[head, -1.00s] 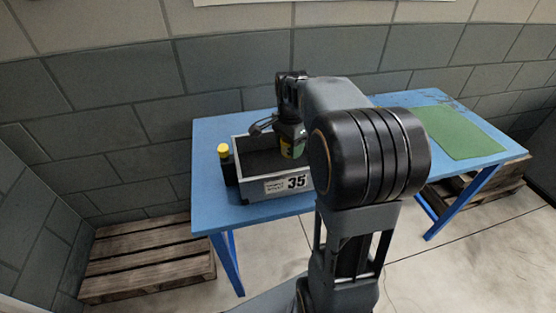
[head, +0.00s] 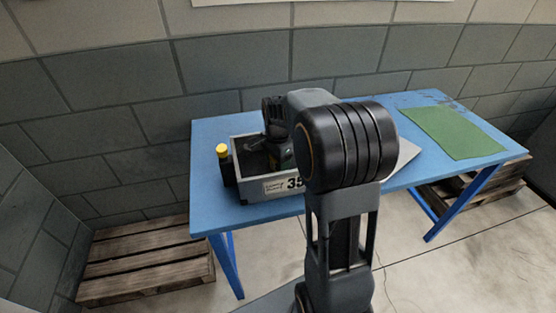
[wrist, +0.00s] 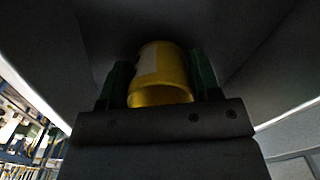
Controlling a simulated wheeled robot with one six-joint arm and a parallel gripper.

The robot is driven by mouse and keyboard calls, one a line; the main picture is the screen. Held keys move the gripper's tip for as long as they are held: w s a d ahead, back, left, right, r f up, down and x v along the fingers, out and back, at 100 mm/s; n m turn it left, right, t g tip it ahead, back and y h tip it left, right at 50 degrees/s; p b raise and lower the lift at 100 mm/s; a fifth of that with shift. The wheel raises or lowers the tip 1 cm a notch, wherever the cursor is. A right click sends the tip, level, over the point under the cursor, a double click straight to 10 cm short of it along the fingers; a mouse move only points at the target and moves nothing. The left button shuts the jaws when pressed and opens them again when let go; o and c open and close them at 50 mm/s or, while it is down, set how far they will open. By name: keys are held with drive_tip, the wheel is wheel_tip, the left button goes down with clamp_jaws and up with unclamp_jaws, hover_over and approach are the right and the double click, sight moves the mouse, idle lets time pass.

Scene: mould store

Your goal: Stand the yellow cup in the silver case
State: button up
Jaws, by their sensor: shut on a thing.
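The silver case (head: 253,188) is an open grey box with a dark inside and a "35" label on its front, standing on the left part of the blue table. My gripper (wrist: 160,82) is shut on the yellow cup (wrist: 160,93), with a green finger on each side of it. In the wrist view the cup has a pale patch, and dark grey surfaces surround it. In the head view my gripper is low inside the case, and my arm hides the case's right part. I cannot tell whether the cup touches the floor of the case.
A dark bottle with a yellow cap (head: 222,150) stands just left of the case. A green mat (head: 452,132) lies on the right of the blue table (head: 215,217). A grey flat-faced thing (head: 407,154) shows partly behind my arm. A wooden pallet (head: 145,262) lies on the floor at left.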

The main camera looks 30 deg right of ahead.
drive_tip(key=shift+f, duration=0.15)
drive_tip(key=o, duration=0.9)
wheel_tip(320, 180, up, 12)
drive_tip(key=p, duration=0.2)
drive_tip(key=s+a+n, duration=0.1)
drive_tip(key=s+n, duration=0.1)
drive_tip(key=s+a+n+t, duration=0.1)
drive_tip(key=s+a+n, duration=0.1)
drive_tip(key=s+a+f+n, duration=0.1)
drive_tip(key=s+a+n, duration=0.1)
drive_tip(key=s, duration=0.1)
drive_tip(key=shift+n, duration=0.4)
drive_tip(key=s+a+f+n, duration=0.1)
drive_tip(key=s+n, duration=0.2)
drive_tip(key=s+a+f+n+t, duration=0.1)
drive_tip(key=s+f+n, duration=0.1)
drive_tip(key=s+n, duration=0.1)
drive_tip(key=s+a+f+n+t, duration=0.1)
drive_tip(key=s+a+f+n, duration=0.1)
drive_tip(key=n, duration=0.1)
drive_tip(key=shift+s+f, duration=0.2)
drive_tip(key=shift+s, duration=0.2)
